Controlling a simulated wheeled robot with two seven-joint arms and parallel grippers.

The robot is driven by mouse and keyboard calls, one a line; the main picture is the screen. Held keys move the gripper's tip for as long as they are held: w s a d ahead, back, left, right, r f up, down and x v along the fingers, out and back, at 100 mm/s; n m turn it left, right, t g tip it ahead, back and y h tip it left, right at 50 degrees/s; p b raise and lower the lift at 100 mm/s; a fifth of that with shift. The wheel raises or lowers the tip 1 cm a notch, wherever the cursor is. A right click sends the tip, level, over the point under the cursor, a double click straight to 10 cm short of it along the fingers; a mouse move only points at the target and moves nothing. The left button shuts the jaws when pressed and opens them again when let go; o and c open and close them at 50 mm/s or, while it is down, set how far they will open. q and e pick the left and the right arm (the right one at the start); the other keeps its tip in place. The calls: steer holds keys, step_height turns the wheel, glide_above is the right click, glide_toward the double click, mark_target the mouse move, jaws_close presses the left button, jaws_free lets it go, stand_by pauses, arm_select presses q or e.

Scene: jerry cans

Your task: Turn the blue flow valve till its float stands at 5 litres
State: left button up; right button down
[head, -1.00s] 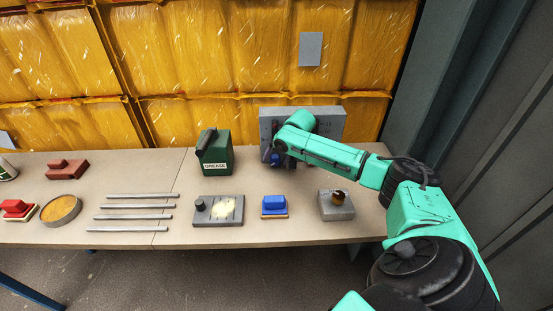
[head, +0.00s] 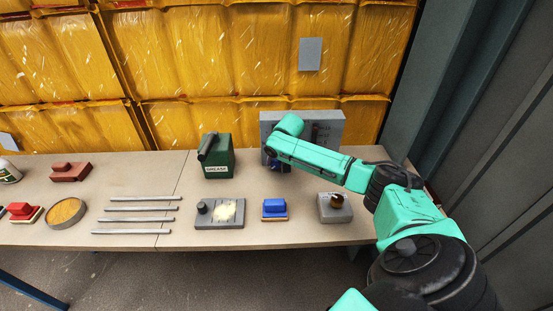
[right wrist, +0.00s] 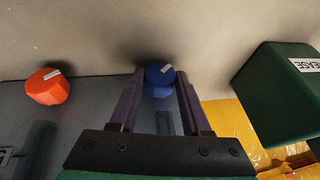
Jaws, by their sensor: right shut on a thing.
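The grey flow panel (head: 335,124) stands at the back of the table, largely covered by my right arm in the head view. The blue flow valve (right wrist: 159,78) is a round knob with a pale pointer mark, low on the panel. My right gripper (right wrist: 160,85) is shut on it, one finger on each side. In the head view only a bit of dark blue shows beneath my wrist. A strip-like gauge shows faintly between the fingers in the wrist view; the blue float's level cannot be read. My left gripper is out of view.
An orange-red valve (right wrist: 48,86) sits beside the blue one on the panel. A green grease can (head: 218,158) stands just left of the panel. In front lie a grey box with a lit face (head: 227,212), a blue block (head: 274,208) and a grey box with a brown knob (head: 326,212).

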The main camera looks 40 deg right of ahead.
steer(key=shift+w+a+r+g+h+p, duration=0.2)
steer(key=shift+g+h+p, duration=0.4)
steer(key=shift+h+p, duration=0.25)
steer(key=shift+f+n+g+h, duration=0.15)
steer(key=shift+n+g+h, duration=0.2)
steer(key=shift+h, duration=0.2)
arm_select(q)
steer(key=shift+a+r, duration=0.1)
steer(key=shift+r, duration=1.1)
arm_select(e)
steer(key=shift+a+f+g+h, duration=0.1)
steer(key=shift+g+h, duration=0.45)
steer(key=shift+h, duration=0.15)
steer(key=shift+n, duration=0.25)
steer(key=shift+c, duration=1.8)
jaws_free()
arm_select(q)
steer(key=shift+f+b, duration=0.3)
steer(key=shift+b, duration=0.1)
arm_select(e)
steer(key=v, duration=1.4)
steer(key=shift+a+r, duration=0.25)
steer(key=shift+r, duration=0.05)
